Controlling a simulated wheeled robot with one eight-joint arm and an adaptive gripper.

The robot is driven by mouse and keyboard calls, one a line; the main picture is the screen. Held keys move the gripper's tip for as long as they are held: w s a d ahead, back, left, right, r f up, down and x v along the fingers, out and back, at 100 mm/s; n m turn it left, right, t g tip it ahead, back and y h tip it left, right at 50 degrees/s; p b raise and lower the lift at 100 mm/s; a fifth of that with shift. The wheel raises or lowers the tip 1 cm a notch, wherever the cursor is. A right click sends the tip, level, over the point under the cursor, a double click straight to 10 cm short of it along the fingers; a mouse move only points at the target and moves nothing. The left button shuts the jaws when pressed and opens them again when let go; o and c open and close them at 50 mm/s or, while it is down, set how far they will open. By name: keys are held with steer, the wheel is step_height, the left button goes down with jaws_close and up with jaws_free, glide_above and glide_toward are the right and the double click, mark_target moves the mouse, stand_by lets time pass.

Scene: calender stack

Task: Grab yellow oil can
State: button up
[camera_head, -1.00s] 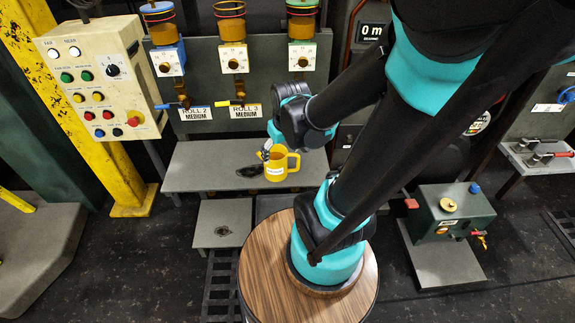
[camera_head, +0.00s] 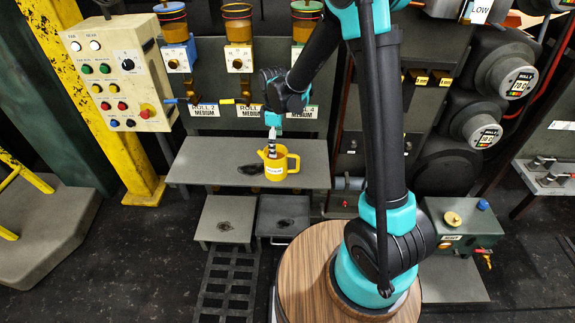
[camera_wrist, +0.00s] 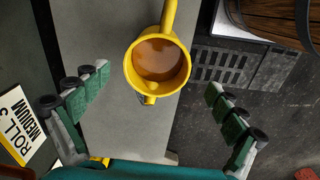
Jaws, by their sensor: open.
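The yellow oil can (camera_head: 279,162) stands upright on a grey shelf (camera_head: 215,158) below the roll labels, its handle to the right and its spout to the left. In the wrist view the can (camera_wrist: 158,66) shows from above, open at the top with brown oil inside. My gripper (camera_head: 271,137) is at the can's top in the head view, its fingers partly blending with the can. In the wrist view my gripper (camera_wrist: 160,98) is open, one green-padded finger on each side of the can, with a gap on both sides. Whether its fingertips are level with the can is unclear.
Small oil cups with coloured levers (camera_head: 243,101) hang behind the shelf. Two lower grey steps (camera_head: 225,219) stand in front of it. A control panel (camera_head: 117,72) and yellow post are at left. A green box (camera_head: 462,222) stands at right.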

mark_target(278, 156)
steer(key=shift+w+d+f, duration=0.1)
steer(key=shift+d+f, duration=0.05)
steer(key=shift+f, duration=1.65)
steer(key=shift+w+d+f, duration=0.1)
steer(key=shift+d+f, duration=0.05)
steer(key=shift+f, duration=1.65)
steer(key=shift+s, duration=0.1)
steer(key=c, duration=1.8)
steer(key=shift+r, duration=0.15)
